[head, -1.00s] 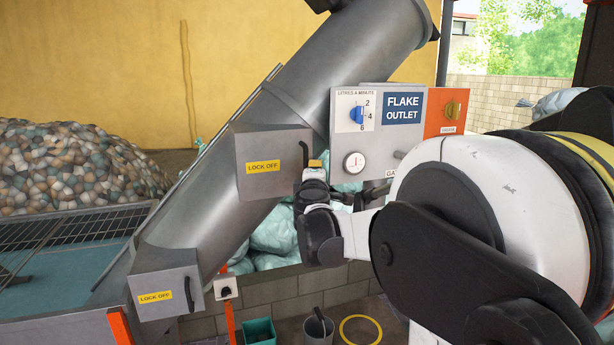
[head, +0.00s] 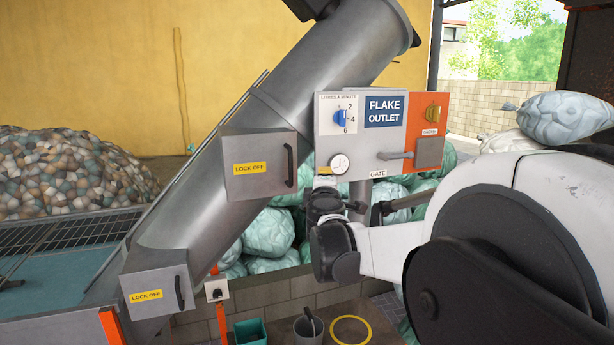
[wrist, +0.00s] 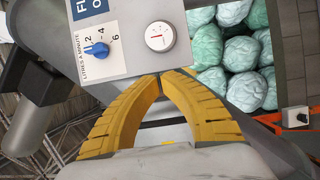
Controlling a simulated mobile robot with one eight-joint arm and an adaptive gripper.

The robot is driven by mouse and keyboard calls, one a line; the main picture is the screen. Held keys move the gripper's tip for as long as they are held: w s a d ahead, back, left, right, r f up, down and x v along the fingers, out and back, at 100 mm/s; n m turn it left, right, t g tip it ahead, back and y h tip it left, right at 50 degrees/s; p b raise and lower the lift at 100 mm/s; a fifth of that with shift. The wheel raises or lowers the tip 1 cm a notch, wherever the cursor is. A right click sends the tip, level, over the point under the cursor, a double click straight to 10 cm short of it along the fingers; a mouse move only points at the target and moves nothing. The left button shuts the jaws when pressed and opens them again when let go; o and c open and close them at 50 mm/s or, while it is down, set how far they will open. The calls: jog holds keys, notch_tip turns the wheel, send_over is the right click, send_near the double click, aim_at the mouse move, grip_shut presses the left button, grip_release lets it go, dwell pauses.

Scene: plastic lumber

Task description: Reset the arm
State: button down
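My gripper (wrist: 161,76) shows in the wrist view as two yellow ridged fingers whose tips meet below the dial gauge. Nothing is seen between them. In the head view my gripper is mostly hidden behind my dark wrist, in front of the lower left of the flake outlet panel (head: 361,161). My arm (head: 385,250) reaches in from the right with its large white and black links. In the wrist view the panel (wrist: 120,55) lies just beyond the fingertips; whether they touch it I cannot tell.
A grey sloping tube (head: 300,75) has lock-off boxes (head: 261,185). A green bin (head: 250,333) and grey bucket (head: 308,328) stand below.

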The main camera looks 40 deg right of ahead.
jog(key=s+d, duration=0.3)
jog(key=s, duration=0.1)
jog(key=s+a+f+m+g+y+b, duration=0.2)
jog(key=a+f+b, duration=0.6)
jog(key=a+f, duration=0.5)
jog(key=s+a+f+m+g+y+b, duration=0.2)
jog(key=s+a+f+m+y+b, duration=0.2)
jog(key=s+a+f+b, duration=0.5)
jog(key=s+a+f+m+g+y+b, duration=0.2)
jog(key=s+a+f+y+b, duration=0.3)
jog(key=a+f, duration=1.3)
notch_tip(320, 180, down, 8)
jog(key=m+y+b, duration=0.1)
jog(key=b, duration=0.2)
jog(key=shift+s+r+b, duration=0.2)
jog(key=shift+s+b, duration=0.05)
jog(key=shift+b, duration=0.1)
